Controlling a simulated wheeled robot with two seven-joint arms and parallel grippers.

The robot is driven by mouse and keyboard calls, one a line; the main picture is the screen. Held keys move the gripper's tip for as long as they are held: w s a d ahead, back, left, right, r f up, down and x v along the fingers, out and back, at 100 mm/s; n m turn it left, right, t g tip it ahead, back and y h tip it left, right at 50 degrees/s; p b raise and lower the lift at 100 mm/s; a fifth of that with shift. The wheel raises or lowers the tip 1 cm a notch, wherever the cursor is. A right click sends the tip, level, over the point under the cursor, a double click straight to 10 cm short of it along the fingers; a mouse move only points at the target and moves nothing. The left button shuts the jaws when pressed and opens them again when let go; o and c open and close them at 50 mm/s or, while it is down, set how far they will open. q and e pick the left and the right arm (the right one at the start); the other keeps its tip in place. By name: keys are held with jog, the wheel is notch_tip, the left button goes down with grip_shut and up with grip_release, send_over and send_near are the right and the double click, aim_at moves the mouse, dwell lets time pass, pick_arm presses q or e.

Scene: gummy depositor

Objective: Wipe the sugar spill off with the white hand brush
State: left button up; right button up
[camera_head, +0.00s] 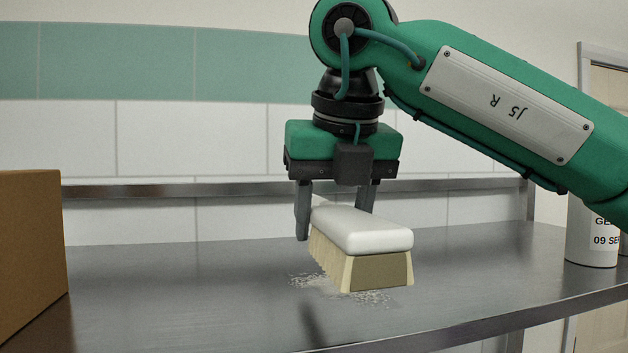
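The white hand brush (362,230) has a white back and cream bristles pointing down. It is at the middle of the steel table, over the sugar spill. The sugar spill (372,298) is a patch of white grains showing in front of and to the left of the brush; part of it is hidden behind the brush. My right gripper (335,215) points down with a finger on each side of the brush's far part and appears closed on it. Whether the bristles touch the table is hard to tell. My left gripper is not in view.
The steel table (180,290) has free room left of the brush. A brown cardboard box (32,250) stands at the left edge. A white labelled container (590,235) stands at the right. A raised metal rail (220,188) runs along the back, before a tiled wall.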

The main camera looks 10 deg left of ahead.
jog(key=shift+d+r+p, duration=0.1)
jog(key=shift+r+p, duration=0.3)
jog(key=shift+r, duration=0.45)
jog(key=shift+a+r, duration=0.2)
jog(key=shift+a, duration=0.1)
jog(key=shift+d, duration=0.3)
jog(key=shift+a, duration=0.1)
